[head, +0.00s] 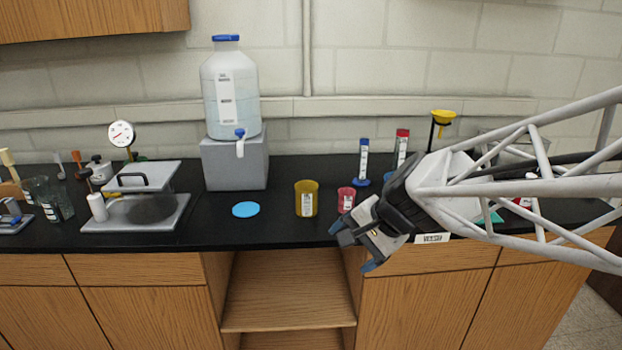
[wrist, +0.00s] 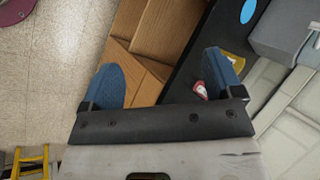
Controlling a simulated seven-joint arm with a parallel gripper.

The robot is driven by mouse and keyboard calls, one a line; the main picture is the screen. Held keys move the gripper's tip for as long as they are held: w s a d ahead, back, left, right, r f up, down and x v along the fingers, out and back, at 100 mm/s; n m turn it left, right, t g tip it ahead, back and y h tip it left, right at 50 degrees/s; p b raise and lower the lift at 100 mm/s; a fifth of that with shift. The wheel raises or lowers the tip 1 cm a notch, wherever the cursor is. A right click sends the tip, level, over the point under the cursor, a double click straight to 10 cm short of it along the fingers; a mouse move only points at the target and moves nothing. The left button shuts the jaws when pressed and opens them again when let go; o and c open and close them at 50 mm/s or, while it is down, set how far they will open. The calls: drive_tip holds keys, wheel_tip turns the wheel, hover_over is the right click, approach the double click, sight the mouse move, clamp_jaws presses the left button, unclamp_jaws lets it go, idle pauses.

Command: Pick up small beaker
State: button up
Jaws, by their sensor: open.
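A small red beaker (head: 346,199) with a white label stands on the black bench, just right of a larger yellow beaker (head: 306,199). My gripper (head: 352,252) is open and empty. It is in front of the bench edge, a little right of the small red beaker and nearer the camera, not touching it. In the wrist view, the blue fingertips of my gripper (wrist: 164,80) are spread wide. The red beaker (wrist: 200,90) shows beside the right finger. The yellow beaker (wrist: 234,60) is partly hidden behind that finger.
A flat blue disc (head: 246,209) lies on the black bench (head: 275,225). A large water jug (head: 231,95) stands on a grey block (head: 235,164). Blue (head: 363,162) and red (head: 401,149) cylinders stand behind the beakers. Bare bench lies between disc and yellow beaker.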

drive_tip(key=w+f+m+t+y, duration=0.1)
drive_tip(key=w+m+t+y, duration=0.1)
drive_tip(key=w+m, duration=0.65)
drive_tip(key=m+t+h, duration=0.2)
drive_tip(key=m+t, duration=0.5)
drive_tip(key=m, duration=0.8)
approach(351, 204)
drive_tip(key=w, duration=0.1)
drive_tip(key=w+a, duration=0.1)
drive_tip(key=w, duration=0.1)
drive_tip(key=shift+w+a+f+n, duration=0.1)
drive_tip(key=shift+w+a+n, duration=0.15)
drive_tip(key=shift+a, duration=0.1)
drive_tip(key=shift+w+a+f+g+h, duration=0.15)
drive_tip(key=shift+w+a+f, duration=0.1)
drive_tip(key=shift+w, duration=0.3)
drive_tip(key=shift+w+a+f+g+h, duration=0.15)
drive_tip(key=shift+w+a+f, duration=0.1)
drive_tip(key=shift+w, duration=0.25)
drive_tip(key=shift+w+f, duration=0.1)
drive_tip(key=shift+w, duration=0.05)
drive_tip(key=shift+x, duration=2.5)
drive_tip(key=shift+f, duration=0.15)
drive_tip(key=shift+c, duration=0.5)
